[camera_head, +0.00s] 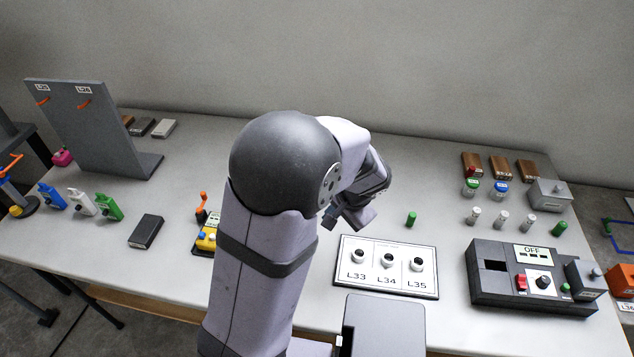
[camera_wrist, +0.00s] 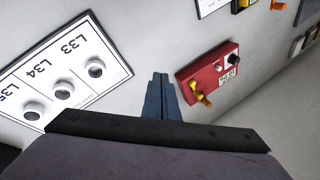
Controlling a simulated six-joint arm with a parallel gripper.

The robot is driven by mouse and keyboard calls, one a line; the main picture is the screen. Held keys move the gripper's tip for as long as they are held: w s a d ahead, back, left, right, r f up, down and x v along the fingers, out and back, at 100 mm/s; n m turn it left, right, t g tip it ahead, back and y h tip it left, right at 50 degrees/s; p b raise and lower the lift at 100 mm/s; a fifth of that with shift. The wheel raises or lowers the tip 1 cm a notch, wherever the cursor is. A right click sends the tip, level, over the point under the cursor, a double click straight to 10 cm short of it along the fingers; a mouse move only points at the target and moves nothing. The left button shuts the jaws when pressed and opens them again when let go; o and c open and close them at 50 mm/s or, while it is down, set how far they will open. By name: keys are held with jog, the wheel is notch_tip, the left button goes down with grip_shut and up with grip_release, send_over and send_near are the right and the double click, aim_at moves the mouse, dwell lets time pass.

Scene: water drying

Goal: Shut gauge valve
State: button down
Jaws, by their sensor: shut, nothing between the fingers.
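The wrist view shows a red box (camera_wrist: 208,72) with a yellow lever (camera_wrist: 201,95), a dark round knob and a small white label. It may be the gauge valve; the label is too small to read. In the head view my arm hides it. My gripper (camera_wrist: 160,80) is shut and empty, with its fingertips above the table, just left of the red box and apart from it. In the head view my gripper (camera_head: 331,221) hangs in the air beside the white panel. A yellow device with an orange lever (camera_head: 201,208) stands left of my arm, partly hidden.
The white panel (camera_head: 384,283) with sockets L33, L34 and L35 lies right of my arm. A dark control box (camera_head: 490,298) marked OFF stands further right, with small bottles behind it. A grey upright board (camera_head: 95,135) and coloured handheld devices are at left.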

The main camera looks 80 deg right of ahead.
jog(key=d+r+n+h, duration=0.2)
jog(key=d+r+n, duration=0.1)
jog(key=d, duration=0.3)
jog(key=shift+s+d+r+n+h, duration=0.3)
jog(key=shift+s+d+r+h, duration=0.1)
jog(key=shift+r, duration=0.35)
jog(key=shift+f, duration=0.15)
jog(key=x, duration=0.9)
jog(key=shift+w+f+p, duration=0.1)
jog(key=shift+p, duration=0.25)
jog(key=shift+w+d+f+p, duration=0.1)
jog(key=shift+w+d+p, duration=0.3)
jog(key=shift+w, duration=0.2)
jog(key=shift+w+d+p, duration=0.35)
jog(key=shift+w, duration=0.3)
jog(key=shift+w+d+f, duration=0.15)
jog(key=shift+w+d, duration=0.15)
jog(key=shift+w, duration=0.3)
